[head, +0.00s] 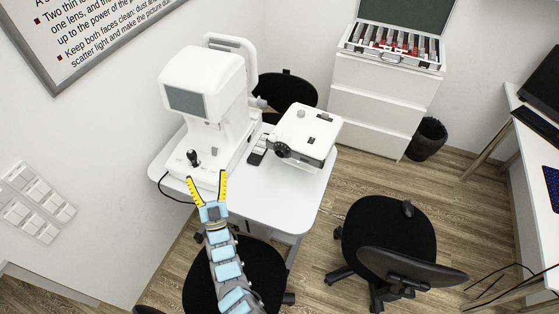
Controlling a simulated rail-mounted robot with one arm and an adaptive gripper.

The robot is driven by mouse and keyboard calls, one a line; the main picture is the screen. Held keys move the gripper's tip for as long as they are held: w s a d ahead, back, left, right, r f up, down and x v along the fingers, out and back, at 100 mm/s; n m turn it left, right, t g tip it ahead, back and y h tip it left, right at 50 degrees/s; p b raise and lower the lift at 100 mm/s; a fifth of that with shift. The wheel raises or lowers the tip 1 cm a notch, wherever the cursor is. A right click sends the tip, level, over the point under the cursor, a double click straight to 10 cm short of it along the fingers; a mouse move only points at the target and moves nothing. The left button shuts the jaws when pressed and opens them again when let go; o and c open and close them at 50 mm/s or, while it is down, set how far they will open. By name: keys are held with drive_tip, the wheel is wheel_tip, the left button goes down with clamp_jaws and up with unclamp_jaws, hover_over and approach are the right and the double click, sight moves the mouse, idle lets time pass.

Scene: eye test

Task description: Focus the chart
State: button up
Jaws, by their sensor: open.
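A white box-shaped projector (308,134) sits on the right part of a white table (273,203). A dark round lens or focus knob (281,149) sticks out at its left front corner. A dark remote-like object (257,150) lies just left of it. My gripper (207,188) is open and empty at the table's front left edge, below the projector and apart from it. A white eye-examination machine (204,86) with a grey screen and a black joystick (193,158) stands on the left part of the table. No projected chart shows in this view.
Black chairs stand at the front (262,274), behind the table (290,91) and at the right (377,231). A white drawer cabinet (376,95) bears an open lens case (392,45). A bin (427,139) stands beside it. The table's front middle is clear.

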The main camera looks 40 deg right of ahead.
drive_tip(key=w+d+f+m+g+h+b, duration=0.25)
drive_tip(key=w+d+f+g, duration=0.2)
drive_tip(key=d, duration=0.25)
drive_tip(key=m+g+h+b, duration=0.2)
drive_tip(key=m+g+b, duration=0.4)
drive_tip(key=g+b, duration=0.5)
approach(280, 154)
drive_tip(key=shift+g, duration=0.45)
drive_tip(key=b+x, duration=0.3)
drive_tip(key=x, duration=0.4)
drive_tip(key=shift+w+b, duration=0.2)
drive_tip(key=shift+b, duration=0.2)
drive_tip(key=shift+w+d+f+b, duration=0.1)
drive_tip(key=shift+w+d+b, duration=0.1)
drive_tip(key=shift+d+b, duration=0.15)
drive_tip(key=shift+b+x, duration=0.6)
drive_tip(key=shift+x, duration=0.3)
drive_tip(key=shift+r, duration=0.25)
